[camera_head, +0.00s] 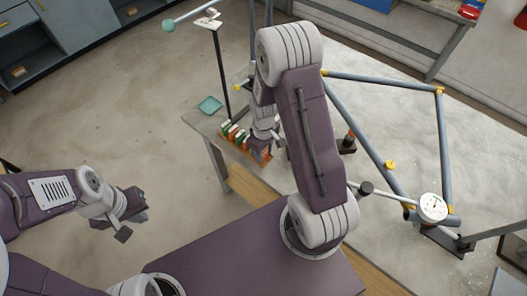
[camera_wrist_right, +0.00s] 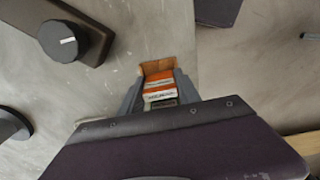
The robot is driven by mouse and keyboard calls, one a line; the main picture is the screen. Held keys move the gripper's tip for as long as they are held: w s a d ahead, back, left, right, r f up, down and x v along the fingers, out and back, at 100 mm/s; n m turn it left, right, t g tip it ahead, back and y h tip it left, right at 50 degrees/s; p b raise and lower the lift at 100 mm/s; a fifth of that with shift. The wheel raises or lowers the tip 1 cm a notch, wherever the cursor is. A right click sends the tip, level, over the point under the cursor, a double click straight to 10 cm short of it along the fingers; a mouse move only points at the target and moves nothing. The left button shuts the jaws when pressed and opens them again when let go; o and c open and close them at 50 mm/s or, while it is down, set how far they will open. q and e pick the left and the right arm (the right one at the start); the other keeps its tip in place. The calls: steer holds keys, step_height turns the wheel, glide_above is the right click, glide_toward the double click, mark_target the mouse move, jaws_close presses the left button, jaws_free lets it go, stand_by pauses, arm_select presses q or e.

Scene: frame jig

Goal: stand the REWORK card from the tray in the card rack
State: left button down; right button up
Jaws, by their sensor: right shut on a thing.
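My right gripper (camera_head: 262,147) points down at a small table, beside a row of coloured cards (camera_head: 233,134) with green, orange and white parts. In the right wrist view my right gripper (camera_wrist_right: 160,98) is shut on an orange and white card (camera_wrist_right: 159,94). The lettering on it is too small to read. Just beyond the fingers is an orange-brown wooden holder (camera_wrist_right: 157,66); whether it is the rack or the tray I cannot tell. My left gripper (camera_head: 132,217) is open and empty, away from the table.
A grey tube frame with yellow joints (camera_head: 387,140) and a round dial gauge (camera_head: 432,207) stand to the right. The floor (camera_head: 120,120) left of the table is clear. My right arm hides part of the table.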

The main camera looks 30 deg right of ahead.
steer(key=o, duration=1.4)
step_height(320, 180, up, 9)
steer(key=shift+r, duration=0.1)
